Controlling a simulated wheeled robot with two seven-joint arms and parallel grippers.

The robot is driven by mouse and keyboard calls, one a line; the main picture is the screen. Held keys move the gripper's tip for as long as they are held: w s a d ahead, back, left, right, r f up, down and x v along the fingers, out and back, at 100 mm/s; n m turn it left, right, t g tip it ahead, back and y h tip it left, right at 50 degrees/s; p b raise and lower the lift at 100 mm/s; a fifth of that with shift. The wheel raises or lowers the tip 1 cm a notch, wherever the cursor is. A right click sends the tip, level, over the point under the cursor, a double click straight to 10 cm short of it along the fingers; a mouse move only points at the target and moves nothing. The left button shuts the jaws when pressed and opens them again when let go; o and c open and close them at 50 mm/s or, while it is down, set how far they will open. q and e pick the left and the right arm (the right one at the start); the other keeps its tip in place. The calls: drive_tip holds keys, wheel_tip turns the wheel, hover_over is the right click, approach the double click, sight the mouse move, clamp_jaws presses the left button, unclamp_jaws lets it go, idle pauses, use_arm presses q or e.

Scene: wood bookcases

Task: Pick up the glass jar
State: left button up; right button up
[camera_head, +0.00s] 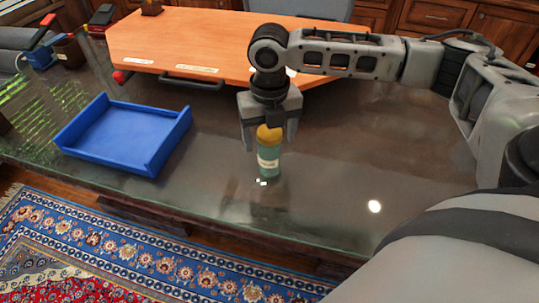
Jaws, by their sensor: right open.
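The glass jar (268,160) stands upright on the dark glossy table top (330,190). It has a yellow lid, a teal body and a pale label. My right gripper (268,142) is directly above it, pointing down and open. Its fingers are to the left and right of the lid, and the jar's lower body shows below them. I cannot tell whether a finger touches the lid. My left gripper is not in view.
A blue open tray (125,136) lies on the table to the left. A large orange-brown wooden board (200,45) with black handles is behind. Small items, including a stapler-like red and black one, sit at the far left. The table front and right of the jar are clear.

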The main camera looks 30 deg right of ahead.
wheel_tip(320, 180, down, 2)
drive_tip(key=shift+f, duration=0.25)
drive_tip(key=shift+r, duration=0.1)
drive_tip(key=c, duration=1.2)
drive_tip(key=shift+o, duration=0.2)
